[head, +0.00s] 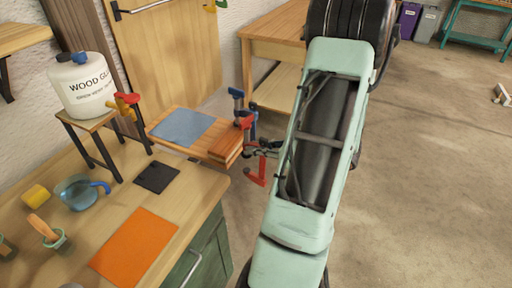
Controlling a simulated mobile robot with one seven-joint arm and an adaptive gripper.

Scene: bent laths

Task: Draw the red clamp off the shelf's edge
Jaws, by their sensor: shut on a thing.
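The red clamp (255,178) is at the right edge of the wooden shelf (161,118), with its red lower part hanging below the board. A red part (246,122) also shows at the top of that edge. My gripper (265,149) is shut on the red clamp, beside the shelf's edge. Its fingers are small and dark here, and the exact grip point is hard to make out. A blue clamp (238,93) stands just behind, close to the red one. Reddish-brown laths (226,142) lie at the shelf's right end, next to a blue-grey cloth (183,127).
Another red-and-orange clamp (126,106) is by the stand. Floor at right is mostly clear.

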